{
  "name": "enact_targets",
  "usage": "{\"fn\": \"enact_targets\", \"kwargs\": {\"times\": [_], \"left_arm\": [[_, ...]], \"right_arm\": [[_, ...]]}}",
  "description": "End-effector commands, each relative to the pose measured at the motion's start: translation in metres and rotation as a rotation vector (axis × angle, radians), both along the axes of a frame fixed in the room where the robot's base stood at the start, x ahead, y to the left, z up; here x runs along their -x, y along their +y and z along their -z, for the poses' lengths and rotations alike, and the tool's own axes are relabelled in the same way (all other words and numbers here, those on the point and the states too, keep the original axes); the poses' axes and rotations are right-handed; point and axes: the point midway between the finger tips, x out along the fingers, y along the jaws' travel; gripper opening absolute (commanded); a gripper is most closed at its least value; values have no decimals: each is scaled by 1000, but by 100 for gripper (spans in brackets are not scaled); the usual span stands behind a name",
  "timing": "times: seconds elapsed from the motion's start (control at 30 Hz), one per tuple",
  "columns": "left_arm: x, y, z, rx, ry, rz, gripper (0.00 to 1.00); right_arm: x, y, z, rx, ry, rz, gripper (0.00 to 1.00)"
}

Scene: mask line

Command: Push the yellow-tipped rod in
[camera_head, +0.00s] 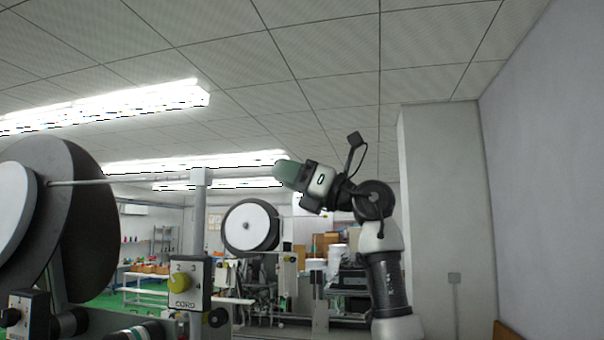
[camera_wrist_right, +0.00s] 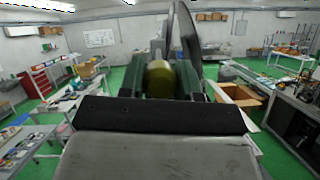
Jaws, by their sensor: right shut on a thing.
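The rod (camera_head: 130,179) runs level from the large reel at the left, past the top of a white post, to my right gripper (camera_head: 280,172). In the right wrist view its rounded yellow tip (camera_wrist_right: 160,78) sits between the two green fingers of my right gripper (camera_wrist_right: 160,80). My right gripper is shut on this tip, which the fingers hide in the head view. My left gripper is not in view.
A large grey reel (camera_head: 88,225) stands at the left, with the white post (camera_head: 199,220) beside it. Another reel (camera_head: 250,226) stands farther back. A pillar (camera_head: 440,200) rises at the right.

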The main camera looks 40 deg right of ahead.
Motion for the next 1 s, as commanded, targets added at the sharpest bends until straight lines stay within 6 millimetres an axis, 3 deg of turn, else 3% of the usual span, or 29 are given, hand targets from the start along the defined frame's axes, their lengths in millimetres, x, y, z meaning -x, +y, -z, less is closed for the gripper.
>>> {"fn": "enact_targets", "kwargs": {"times": [0.13,0.17,0.33,0.67,1.0], "left_arm": [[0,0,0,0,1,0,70],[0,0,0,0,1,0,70],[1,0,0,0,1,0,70],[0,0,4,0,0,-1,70],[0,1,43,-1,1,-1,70]], "right_arm": [[2,-1,-2,-5,-5,-1,0],[2,-1,-2,-5,-5,-1,35],[2,-1,-2,-3,-5,-1,59],[5,-4,2,-2,-4,0,59],[50,-37,30,-1,-4,4,59]]}}
